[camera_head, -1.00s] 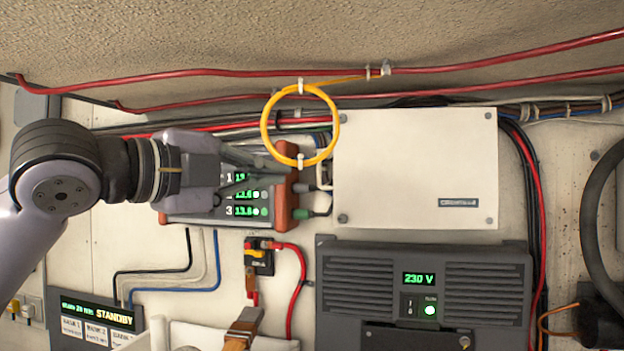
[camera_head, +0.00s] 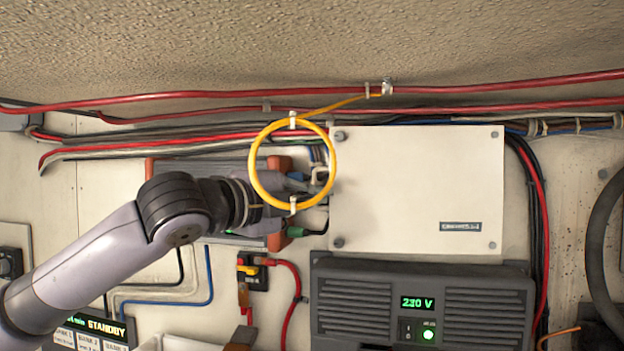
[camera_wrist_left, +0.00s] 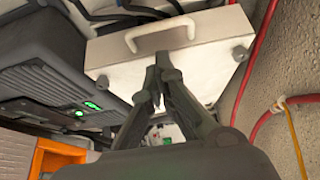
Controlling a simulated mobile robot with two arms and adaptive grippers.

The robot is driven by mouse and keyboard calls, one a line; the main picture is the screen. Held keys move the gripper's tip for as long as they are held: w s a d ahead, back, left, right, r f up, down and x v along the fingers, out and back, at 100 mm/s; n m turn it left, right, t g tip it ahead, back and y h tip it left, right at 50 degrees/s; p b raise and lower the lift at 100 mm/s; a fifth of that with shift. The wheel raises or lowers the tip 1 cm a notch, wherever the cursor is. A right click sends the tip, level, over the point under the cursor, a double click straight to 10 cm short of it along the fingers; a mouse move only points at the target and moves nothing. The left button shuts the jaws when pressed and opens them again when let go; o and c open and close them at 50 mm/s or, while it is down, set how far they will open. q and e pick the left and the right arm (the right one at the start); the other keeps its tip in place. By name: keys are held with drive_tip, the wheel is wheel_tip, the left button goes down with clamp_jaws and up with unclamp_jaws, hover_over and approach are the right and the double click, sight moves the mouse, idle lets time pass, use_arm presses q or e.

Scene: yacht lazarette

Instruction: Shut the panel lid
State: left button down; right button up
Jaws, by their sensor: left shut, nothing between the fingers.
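The panel lid (camera_head: 415,190) is a cream-white rectangular plate with a small dark label and corner screws, right of centre in the head view. Its face is toward the head camera; I cannot tell whether it is fully shut. The handle also shows in the wrist view (camera_wrist_left: 160,33), above the fingertips. My left gripper (camera_head: 306,186) is shut and empty by the lid's left edge, partly behind the yellow cable loop. In the wrist view my left gripper (camera_wrist_left: 162,66) is in front of the panel, below the handle.
A yellow cable loop (camera_head: 253,178) hangs in front of my left gripper. Red cables (camera_head: 200,97) run above the panel. A dark inverter (camera_head: 355,300) reading 230 V sits below it. An orange-ended display unit (camera_head: 276,240) is behind my left arm.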

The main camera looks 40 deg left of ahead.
use_arm(q)
drive_tip(key=shift+w+a, duration=0.65)
drive_tip(key=shift+a, duration=0.15)
use_arm(e)
drive_tip(key=shift+a+r, duration=0.3)
drive_tip(key=shift+a, duration=0.1)
use_arm(q)
drive_tip(key=w+a+p, duration=0.1)
drive_tip(key=w+a, duration=0.1)
drive_tip(key=shift+w+a+p, duration=0.3)
drive_tip(key=shift+a, duration=0.1)
use_arm(e)
drive_tip(key=shift+s+d+r, duration=0.25)
drive_tip(key=shift+r, duration=0.4)
